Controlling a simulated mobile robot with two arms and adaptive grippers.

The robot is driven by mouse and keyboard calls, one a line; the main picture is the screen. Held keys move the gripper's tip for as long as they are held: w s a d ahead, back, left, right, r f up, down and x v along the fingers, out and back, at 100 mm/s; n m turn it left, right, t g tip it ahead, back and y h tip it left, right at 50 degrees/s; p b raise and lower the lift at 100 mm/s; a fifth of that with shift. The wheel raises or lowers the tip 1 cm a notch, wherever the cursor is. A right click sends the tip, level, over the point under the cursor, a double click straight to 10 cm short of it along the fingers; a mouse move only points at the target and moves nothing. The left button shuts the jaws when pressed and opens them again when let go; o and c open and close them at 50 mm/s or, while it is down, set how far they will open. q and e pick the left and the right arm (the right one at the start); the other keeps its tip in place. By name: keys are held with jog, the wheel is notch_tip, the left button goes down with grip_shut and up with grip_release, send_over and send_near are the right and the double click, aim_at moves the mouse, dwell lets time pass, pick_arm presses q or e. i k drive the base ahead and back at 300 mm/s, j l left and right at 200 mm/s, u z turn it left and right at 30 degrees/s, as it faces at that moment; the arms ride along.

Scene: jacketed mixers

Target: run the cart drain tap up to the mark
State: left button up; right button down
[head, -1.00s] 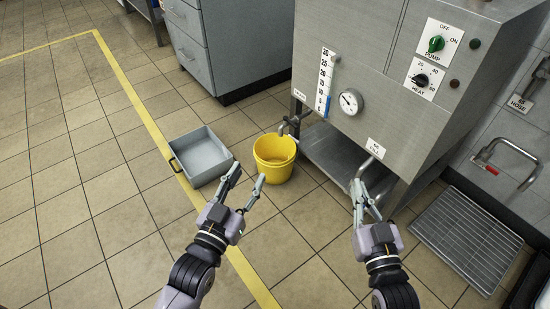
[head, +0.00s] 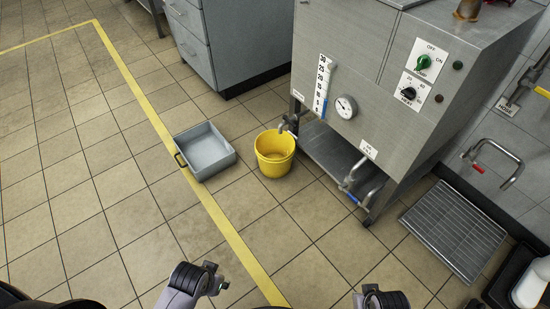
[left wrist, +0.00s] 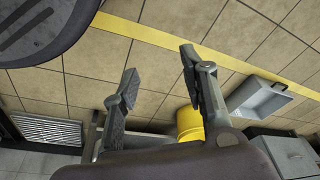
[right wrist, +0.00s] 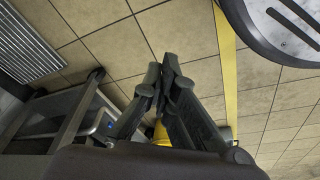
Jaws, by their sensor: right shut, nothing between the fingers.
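The steel machine (head: 335,140) carries a sight tube (head: 325,90) numbered up to 30, with blue in its lowest part; its exact level is too small to read. A grey tap (head: 290,121) on its left side hangs over the yellow bucket (head: 273,162); whether liquid runs is unclear. A second tap with a blue handle (head: 352,199) sits low on its front. My left gripper (left wrist: 158,75) is open and empty, apart from the bucket (left wrist: 189,122). My right gripper (right wrist: 162,70) is shut and empty. Both wrists are at the bottom of the head view, away from the taps.
A grey tray (head: 206,152) lies left of the bucket. A drawer cabinet (head: 225,50) stands behind. A floor grate (head: 455,230) and a red-handled wall tap (head: 478,168) are at right. The PUMP knob (head: 423,63) and HEAT knob (head: 408,93) face front. Open floor lies left.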

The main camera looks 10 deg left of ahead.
aim_at(291, 123)
jog(key=i+l, duration=0.2)
jog(key=l, duration=0.15)
jog(key=i+l+z, duration=0.1)
jog(key=l, duration=0.25)
jog(key=i+l, duration=0.25)
jog(key=l, duration=0.1)
